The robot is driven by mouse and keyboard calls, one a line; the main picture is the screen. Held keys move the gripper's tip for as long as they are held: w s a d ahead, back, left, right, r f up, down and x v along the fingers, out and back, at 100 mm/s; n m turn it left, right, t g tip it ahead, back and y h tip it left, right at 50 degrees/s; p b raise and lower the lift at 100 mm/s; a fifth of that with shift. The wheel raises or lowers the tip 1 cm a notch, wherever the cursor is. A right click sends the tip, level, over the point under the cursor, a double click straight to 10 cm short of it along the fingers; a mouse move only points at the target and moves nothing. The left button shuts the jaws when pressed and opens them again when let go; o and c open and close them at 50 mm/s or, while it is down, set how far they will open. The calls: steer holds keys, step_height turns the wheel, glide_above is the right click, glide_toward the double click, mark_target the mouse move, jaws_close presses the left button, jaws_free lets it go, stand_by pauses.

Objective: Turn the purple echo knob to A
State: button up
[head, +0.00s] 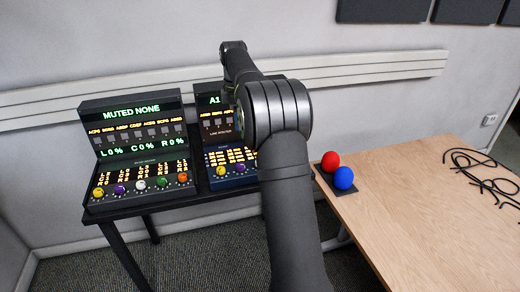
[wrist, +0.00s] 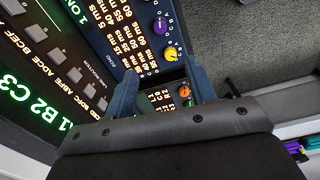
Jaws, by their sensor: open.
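A purple knob (wrist: 160,25) sits on the right console, near the top of the wrist view, beside a yellow knob (wrist: 171,54). In the head view this purple knob (head: 239,168) is partly beside my arm.
The left console (head: 135,150) has a row of knobs, including another purple knob (head: 120,189). The right console (head: 205,100) stands close beside it.

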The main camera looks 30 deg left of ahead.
steer(key=f+m, duration=0.1)
steer(key=m, duration=0.3)
glide_toward(240, 165)
step_height(240, 165, down, 9)
steer(key=shift+r, duration=0.1)
steer(key=shift+c, duration=0.4)
steer(key=c, duration=0.9)
steer(key=shift+m, duration=0.3)
steer(key=shift+m, duration=3.4)
steer(key=shift+w, duration=0.1)
